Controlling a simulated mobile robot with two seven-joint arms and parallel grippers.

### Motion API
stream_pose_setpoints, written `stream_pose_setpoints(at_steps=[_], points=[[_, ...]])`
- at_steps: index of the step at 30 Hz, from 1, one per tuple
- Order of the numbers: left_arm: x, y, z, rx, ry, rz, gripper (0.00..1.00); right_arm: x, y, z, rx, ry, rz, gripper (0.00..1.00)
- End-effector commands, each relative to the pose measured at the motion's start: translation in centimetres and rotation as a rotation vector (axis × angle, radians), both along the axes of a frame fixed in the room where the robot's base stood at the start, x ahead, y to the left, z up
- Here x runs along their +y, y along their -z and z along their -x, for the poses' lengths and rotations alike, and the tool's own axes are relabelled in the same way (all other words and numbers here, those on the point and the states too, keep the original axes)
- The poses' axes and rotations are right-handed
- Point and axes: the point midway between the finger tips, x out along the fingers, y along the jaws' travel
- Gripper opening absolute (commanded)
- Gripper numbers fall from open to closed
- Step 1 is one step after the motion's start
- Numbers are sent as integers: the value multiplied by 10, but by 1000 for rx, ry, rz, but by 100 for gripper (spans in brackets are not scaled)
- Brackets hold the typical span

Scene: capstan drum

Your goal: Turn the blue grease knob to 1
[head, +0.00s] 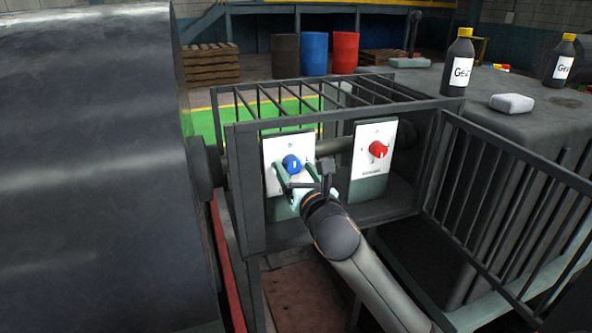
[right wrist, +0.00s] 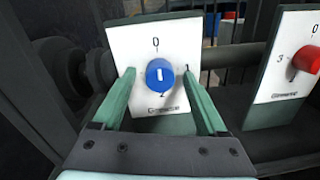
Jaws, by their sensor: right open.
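The blue grease knob (head: 291,165) sits on a white panel (head: 274,150) inside the dark cage. In the right wrist view the blue knob (right wrist: 160,74) has a white mark standing about upright; which end is the pointer is unclear. The panel (right wrist: 127,42) shows 0 above the knob, 1 to its right and 2 below; its left side is partly behind a finger. My right gripper (head: 295,172) is open, with its green fingers (right wrist: 159,80) on either side of the knob and visible gaps to it. My left gripper is out of view.
A second panel with a red knob (head: 378,150) stands to the right. Cage bars (head: 290,100) run above and behind. A large dark drum (head: 90,170) fills the left. Bottles (head: 460,65) and a white block (head: 512,103) stand on the grey housing at right.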

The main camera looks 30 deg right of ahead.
Motion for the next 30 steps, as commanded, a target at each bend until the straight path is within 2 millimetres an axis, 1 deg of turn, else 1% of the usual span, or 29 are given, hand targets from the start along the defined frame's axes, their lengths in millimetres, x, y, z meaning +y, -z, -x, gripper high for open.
stream_pose_setpoints(at_steps=[1, 2, 21, 30], points=[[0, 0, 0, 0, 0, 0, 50, 0, 0, 0, 0, 0, 0, 75], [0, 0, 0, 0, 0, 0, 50, 0, 0, 0, 0, 0, 0, 73], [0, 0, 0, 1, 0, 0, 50, 0, 0, 0, 0, 0, 0, 1], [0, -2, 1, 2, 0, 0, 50, 0, -1, 0, -2, 0, -12, 0]])
